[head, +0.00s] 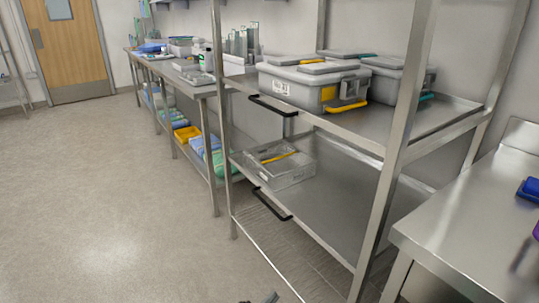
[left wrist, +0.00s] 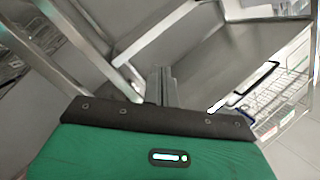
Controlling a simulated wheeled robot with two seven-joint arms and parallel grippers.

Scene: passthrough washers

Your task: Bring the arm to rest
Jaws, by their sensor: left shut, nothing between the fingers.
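My left gripper (head: 266,299) shows only as a small tip at the bottom edge of the head view, in front of the steel rack. In the left wrist view its fingers (left wrist: 162,86) are together and empty, beyond the dark and green gripper body. No object is touching the fingers as far as I can see. My right gripper is in neither view.
A steel table (head: 480,215) is at the right. Open floor (head: 90,190) lies to the left.

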